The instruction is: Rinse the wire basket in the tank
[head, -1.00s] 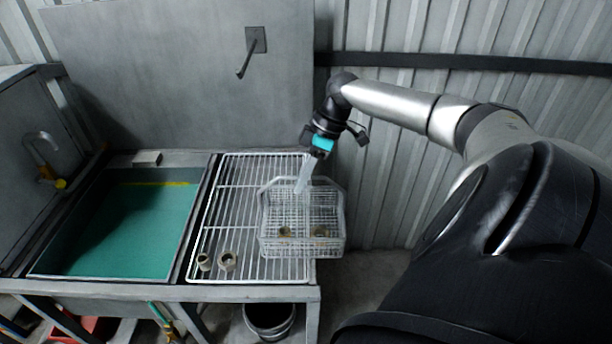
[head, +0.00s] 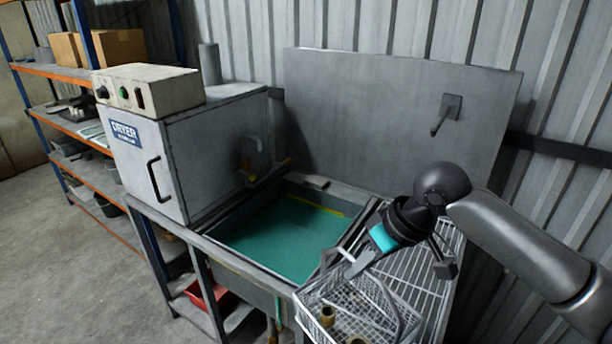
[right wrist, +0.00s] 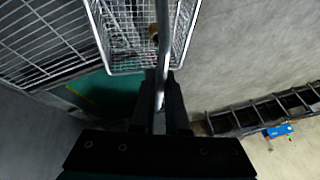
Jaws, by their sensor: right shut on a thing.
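The wire basket (head: 345,300) shows at the bottom of the head view, overlapping the tank's right edge and the drying rack; its lower part is cut off. Brass fittings (head: 327,316) show in it. My right gripper (head: 360,263) is above the basket, shut on its handle. In the right wrist view the fingers (right wrist: 160,100) close on the handle bar, with the basket (right wrist: 125,45) beyond. The basket's height above the rack is hard to tell. The tank (head: 285,237) holds green liquid, left of the basket. My left gripper is not in view.
The wire drying rack (head: 425,262) lies right of the tank. A dryer box (head: 215,150) stands on the tank's left. A metal back panel with a lever (head: 440,115) rises behind. Shelves (head: 75,125) stand at far left, with open floor in front.

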